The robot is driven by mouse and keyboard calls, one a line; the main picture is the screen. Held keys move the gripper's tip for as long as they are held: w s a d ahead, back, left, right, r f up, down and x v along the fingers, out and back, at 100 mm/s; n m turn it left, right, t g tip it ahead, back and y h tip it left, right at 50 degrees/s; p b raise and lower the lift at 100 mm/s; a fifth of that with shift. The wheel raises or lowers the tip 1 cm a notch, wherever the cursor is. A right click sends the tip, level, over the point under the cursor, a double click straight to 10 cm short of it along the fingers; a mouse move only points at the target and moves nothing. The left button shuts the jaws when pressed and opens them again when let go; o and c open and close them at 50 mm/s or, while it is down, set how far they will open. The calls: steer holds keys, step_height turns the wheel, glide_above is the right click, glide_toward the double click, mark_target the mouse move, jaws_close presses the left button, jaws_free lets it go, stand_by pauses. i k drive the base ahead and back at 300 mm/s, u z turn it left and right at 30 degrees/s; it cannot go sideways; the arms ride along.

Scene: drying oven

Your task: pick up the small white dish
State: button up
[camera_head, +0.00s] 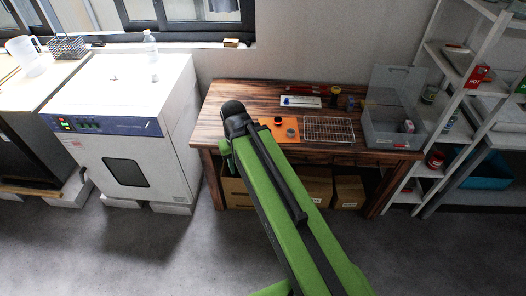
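I cannot make out a small white dish for certain. An orange mat (288,125) lies on the wooden table (232,92), with a small dark-and-orange round thing (278,121) and a small grey round thing (291,133) on it. A flat white tray (300,102) with a blue item lies behind the mat. My green arm reaches from the bottom right to a black joint over the table's left end, and hides part of the table. My gripper's fingers do not show, so I cannot tell what they hold.
A wire rack (329,130) and a grey open box (388,128) with a clear raised lid are on the table's right. The white oven (135,130) stands at the left, a metal shelf (448,100) at the right. Cardboard boxes (349,191) sit under the table. The front floor is clear.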

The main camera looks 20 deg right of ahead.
mark_target(290, 132)
steer(key=u, duration=0.35)
steer(key=i, duration=1.35)
steer(key=z, duration=0.05)
